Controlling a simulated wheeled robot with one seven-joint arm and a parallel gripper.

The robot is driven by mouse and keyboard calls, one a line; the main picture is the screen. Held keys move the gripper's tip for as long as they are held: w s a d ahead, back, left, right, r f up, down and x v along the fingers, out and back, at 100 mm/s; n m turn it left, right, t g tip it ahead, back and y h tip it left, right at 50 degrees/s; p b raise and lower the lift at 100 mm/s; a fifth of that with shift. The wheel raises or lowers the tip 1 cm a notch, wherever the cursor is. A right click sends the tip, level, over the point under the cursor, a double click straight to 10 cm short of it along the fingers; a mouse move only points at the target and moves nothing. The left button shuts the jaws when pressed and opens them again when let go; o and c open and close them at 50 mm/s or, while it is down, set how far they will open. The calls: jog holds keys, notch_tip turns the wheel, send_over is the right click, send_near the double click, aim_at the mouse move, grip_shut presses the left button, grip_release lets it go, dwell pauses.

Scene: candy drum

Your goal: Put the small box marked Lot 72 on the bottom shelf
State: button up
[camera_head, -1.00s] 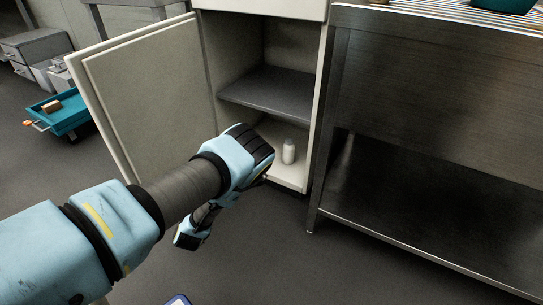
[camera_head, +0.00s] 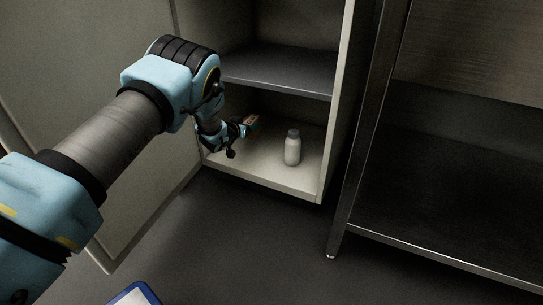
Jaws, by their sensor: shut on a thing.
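My gripper (camera_head: 243,128) reaches into the lower compartment of the open cabinet. It is shut on a small brownish box (camera_head: 251,121), held above the cabinet floor. The box is tiny in view and no lot marking can be read. The bottom shelf (camera_head: 262,172) is the pale cabinet floor, with bare room in front of and below the gripper. A white bottle (camera_head: 292,147) stands upright on it, to the right of the gripper and apart from it. My wrist hides the left part of the compartment.
A dark middle shelf (camera_head: 275,76) lies above the gripper. The open cabinet door (camera_head: 75,90) is at left, behind my arm. A steel table (camera_head: 370,150) stands close at right. A blue-edged object (camera_head: 136,294) shows at the bottom edge.

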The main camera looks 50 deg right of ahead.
jog(key=shift+w+d, duration=0.1)
jog(key=shift+d, duration=0.4)
jog(key=shift+w+d+f+b, duration=0.1)
jog(key=shift+d+f+b, duration=0.05)
jog(key=shift+f+b, duration=0.15)
notch_tip(320, 180, down, 9)
jog(key=b, duration=0.5)
